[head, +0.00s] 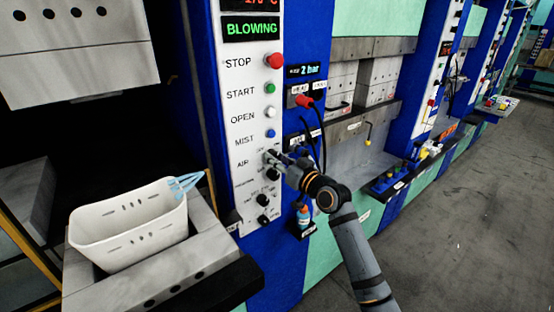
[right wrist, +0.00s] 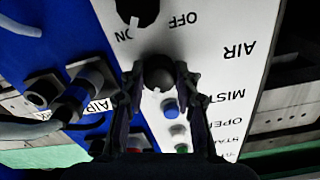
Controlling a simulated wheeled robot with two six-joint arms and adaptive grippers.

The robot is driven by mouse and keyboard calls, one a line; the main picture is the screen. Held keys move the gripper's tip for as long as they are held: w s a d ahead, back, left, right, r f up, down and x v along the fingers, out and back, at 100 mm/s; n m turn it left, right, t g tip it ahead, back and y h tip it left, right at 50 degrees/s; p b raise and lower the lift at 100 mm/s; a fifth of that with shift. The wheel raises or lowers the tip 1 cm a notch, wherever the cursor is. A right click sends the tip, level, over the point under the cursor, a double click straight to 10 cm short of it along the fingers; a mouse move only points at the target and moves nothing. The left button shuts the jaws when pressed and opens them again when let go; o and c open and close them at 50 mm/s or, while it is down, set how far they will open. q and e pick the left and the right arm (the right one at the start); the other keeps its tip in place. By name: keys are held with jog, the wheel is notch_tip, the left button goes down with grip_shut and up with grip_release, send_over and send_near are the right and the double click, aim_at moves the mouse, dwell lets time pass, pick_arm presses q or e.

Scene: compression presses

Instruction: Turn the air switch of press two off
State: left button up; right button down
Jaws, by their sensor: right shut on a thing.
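The white control panel (head: 251,130) of a blue press stands in the middle of the head view. Its air switch, a black round knob (right wrist: 158,74), sits by the AIR label (right wrist: 238,50). My right gripper (head: 272,161) is at this knob. In the right wrist view, seen upside down, its two fingers (right wrist: 158,80) are on either side of the knob, shut on it. A small white mark shows on the knob. Its ON and OFF lettering is hidden by the gripper. My left gripper is not in view.
A black knob (right wrist: 138,10) with ON and OFF lettering sits close by. The red STOP button (head: 274,61) and several buttons are above. A display (head: 251,28) reads BLOWING. A white bin (head: 128,225) stands at left. Cables (head: 320,135) hang right of the panel.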

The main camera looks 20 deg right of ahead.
jog(key=shift+n+b, duration=5.55)
jog(key=shift+n, duration=0.35)
jog(key=c, duration=1)
grip_release()
jog(key=shift+d, duration=0.1)
